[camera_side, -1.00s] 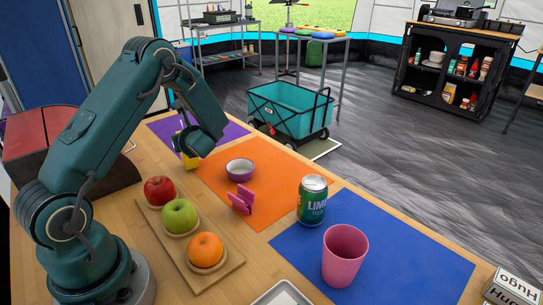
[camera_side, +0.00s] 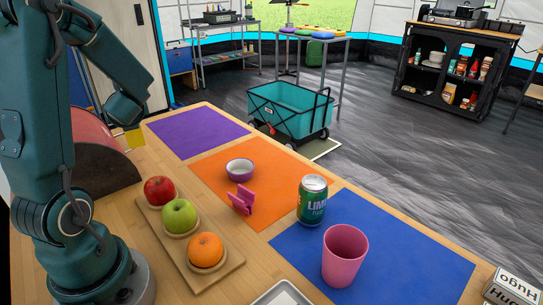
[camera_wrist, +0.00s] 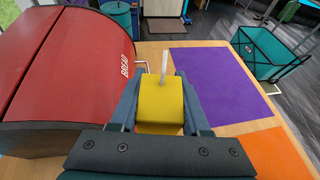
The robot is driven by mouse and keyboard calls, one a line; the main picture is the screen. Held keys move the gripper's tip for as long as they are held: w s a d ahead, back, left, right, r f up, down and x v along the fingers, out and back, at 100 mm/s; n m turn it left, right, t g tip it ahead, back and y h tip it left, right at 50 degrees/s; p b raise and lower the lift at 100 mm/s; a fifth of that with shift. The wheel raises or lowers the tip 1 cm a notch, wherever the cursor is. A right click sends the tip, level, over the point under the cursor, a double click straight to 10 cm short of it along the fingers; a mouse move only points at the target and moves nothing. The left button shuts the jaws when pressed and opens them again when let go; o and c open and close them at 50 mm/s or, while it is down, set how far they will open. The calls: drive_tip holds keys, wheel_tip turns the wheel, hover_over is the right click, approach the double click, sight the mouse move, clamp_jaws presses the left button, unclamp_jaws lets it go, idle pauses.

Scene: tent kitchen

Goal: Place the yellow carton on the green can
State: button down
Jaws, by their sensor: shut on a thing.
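The yellow carton (camera_wrist: 161,103) is between the fingers of my gripper (camera_wrist: 160,108) in the wrist view, with a pale straw-like piece sticking up from it. My gripper is shut on it. In the side view the carton (camera_side: 134,138) shows only in part below my gripper (camera_side: 126,128), near the table's far left edge by the bread box. The green can (camera_side: 312,200) stands upright at the border of the orange and blue mats, well to the right of my gripper and apart from it. The can does not show in the wrist view.
The red bread box (camera_wrist: 62,70) is close left of my gripper. A bowl (camera_side: 240,170), a pink holder (camera_side: 242,200), a fruit board (camera_side: 222,272) and a pink cup (camera_side: 344,258) stand on the table. The purple mat (camera_side: 198,132) is bare.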

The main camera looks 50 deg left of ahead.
drive_tip(key=w+d+r+m+t+h, duration=0.3)
drive_tip(key=w+d+m+t+h, duration=0.45)
drive_tip(key=w+d, duration=1)
drive_tip(key=w+d+r+m+t+h, duration=0.2)
drive_tip(key=w+d+m+h, duration=0.15)
drive_tip(key=d, duration=0.75)
drive_tip(key=w+d+r+m+t+h, duration=0.15)
drive_tip(key=d+m, duration=0.35)
drive_tip(key=d, duration=0.6)
drive_tip(key=shift+h, duration=0.45)
drive_tip(key=shift+w+d+f, duration=0.1)
drive_tip(key=shift+w+f, duration=0.1)
drive_tip(key=shift+f, duration=1.5)
drive_tip(key=shift+w+f, duration=0.2)
drive_tip(key=shift+f, duration=1.45)
